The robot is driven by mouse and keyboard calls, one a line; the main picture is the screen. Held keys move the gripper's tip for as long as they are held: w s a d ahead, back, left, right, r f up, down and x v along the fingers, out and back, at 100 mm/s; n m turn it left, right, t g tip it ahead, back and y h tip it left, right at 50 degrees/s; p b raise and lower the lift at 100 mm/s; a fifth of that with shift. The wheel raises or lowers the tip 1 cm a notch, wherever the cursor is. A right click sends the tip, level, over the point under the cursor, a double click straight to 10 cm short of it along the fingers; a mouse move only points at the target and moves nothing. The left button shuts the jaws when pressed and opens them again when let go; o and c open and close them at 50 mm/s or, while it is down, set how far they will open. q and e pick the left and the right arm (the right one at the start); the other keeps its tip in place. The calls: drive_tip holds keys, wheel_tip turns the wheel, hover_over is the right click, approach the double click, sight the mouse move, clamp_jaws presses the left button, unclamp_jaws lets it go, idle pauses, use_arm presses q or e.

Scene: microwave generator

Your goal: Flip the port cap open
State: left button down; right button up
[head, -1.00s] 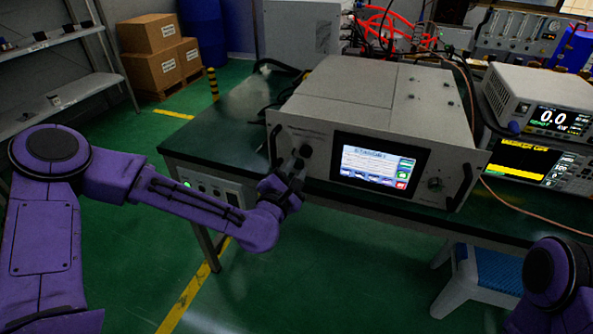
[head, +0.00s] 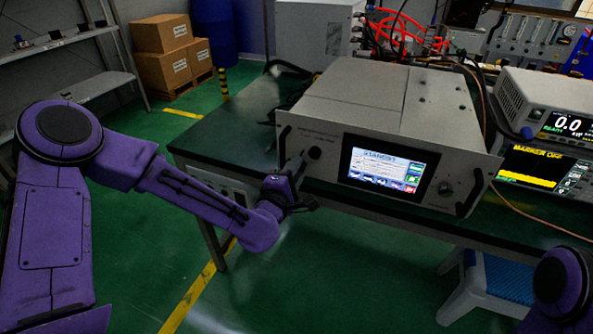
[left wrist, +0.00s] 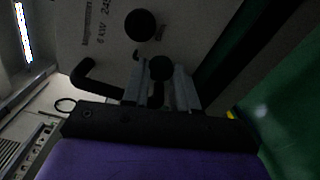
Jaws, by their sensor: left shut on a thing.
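The microwave generator (head: 390,115) is a grey box on a dark green bench, with a lit screen on its front. Two round black parts are on the left of its front panel. One (head: 315,153) is free, and shows at the top of the left wrist view (left wrist: 140,25). The other, seemingly the port cap (left wrist: 160,68), sits between my left gripper's fingers; in the head view the gripper hides it. My left gripper (head: 297,164) is shut on it, close to the panel. Whether the cap is flipped I cannot tell. My right gripper is out of view.
A black handle (head: 282,143) stands out beside the left gripper, and another (head: 470,192) is at the panel's right end. Stacked instruments (head: 545,125) stand to the right. A blue-topped stool (head: 508,280) is below the bench.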

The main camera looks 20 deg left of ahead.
use_arm(q)
drive_tip(key=shift+f, duration=0.1)
drive_tip(key=c, duration=0.9)
unclamp_jaws()
drive_tip(key=shift+o, duration=0.2)
drive_tip(key=s+p, duration=0.3)
drive_tip(key=s, duration=0.7)
drive_tip(key=shift+s+a, duration=0.25)
drive_tip(key=shift+s, duration=0.05)
drive_tip(key=shift+d, duration=0.1)
